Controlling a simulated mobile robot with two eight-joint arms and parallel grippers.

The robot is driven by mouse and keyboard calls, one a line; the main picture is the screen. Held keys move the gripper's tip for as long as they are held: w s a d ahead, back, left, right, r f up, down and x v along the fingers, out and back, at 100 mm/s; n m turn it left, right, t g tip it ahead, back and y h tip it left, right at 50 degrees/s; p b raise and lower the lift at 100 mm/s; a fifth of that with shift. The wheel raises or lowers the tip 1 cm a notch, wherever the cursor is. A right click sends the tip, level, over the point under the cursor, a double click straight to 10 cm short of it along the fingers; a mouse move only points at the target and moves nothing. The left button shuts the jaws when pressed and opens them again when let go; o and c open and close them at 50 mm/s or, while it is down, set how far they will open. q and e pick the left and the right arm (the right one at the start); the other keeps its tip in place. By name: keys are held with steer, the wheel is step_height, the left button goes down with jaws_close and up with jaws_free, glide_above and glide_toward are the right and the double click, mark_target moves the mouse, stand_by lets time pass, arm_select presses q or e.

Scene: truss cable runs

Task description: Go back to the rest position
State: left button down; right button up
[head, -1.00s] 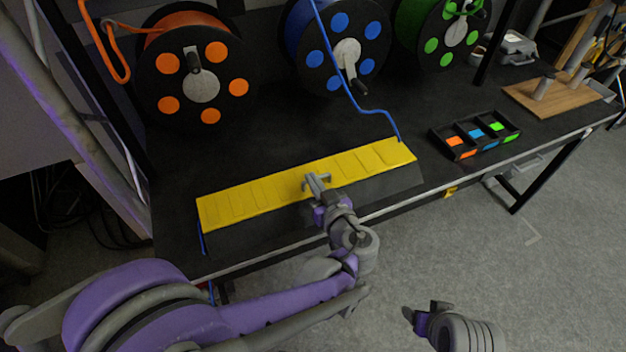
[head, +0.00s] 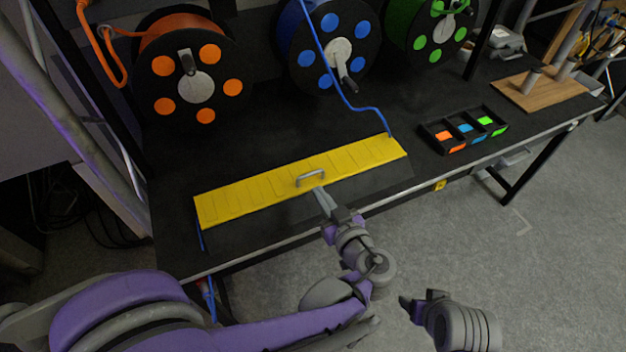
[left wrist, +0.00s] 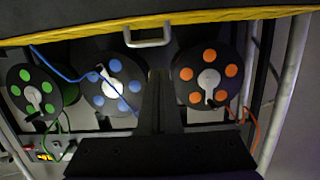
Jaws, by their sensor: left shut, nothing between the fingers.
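My left gripper (head: 324,201) is shut and empty. Its fingertips are just in front of the grey handle (head: 311,178) on the yellow cover (head: 260,186) and look apart from it. In the left wrist view, the shut fingers (left wrist: 160,85) point towards the handle (left wrist: 148,36), with a gap between. My right gripper (head: 418,305) hangs over the floor in front of the table, at the lower right of the head view. Its fingers are too small and turned away to tell their state.
The black table (head: 230,140) holds an orange spool (head: 189,75), a blue spool (head: 330,48) and a green spool (head: 432,25) at the back. A blue cable (head: 345,98) runs to the cover's right end. A tray (head: 462,132) and a wooden board (head: 540,88) are at right. Floor in front is clear.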

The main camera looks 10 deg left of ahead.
arm_select(q)
steer(key=s+a+f+m+g+h+p, duration=0.2)
steer(key=s+a+m+g+h+p, duration=0.15)
steer(key=s+a+g, duration=0.65)
steer(key=s+a+r+m+t+h+p, duration=0.2)
steer(key=s+m+h, duration=0.1)
steer(key=s+h, duration=0.2)
steer(key=shift+s+p, duration=0.4)
steer(key=shift+s, duration=0.4)
steer(key=shift+r, duration=0.1)
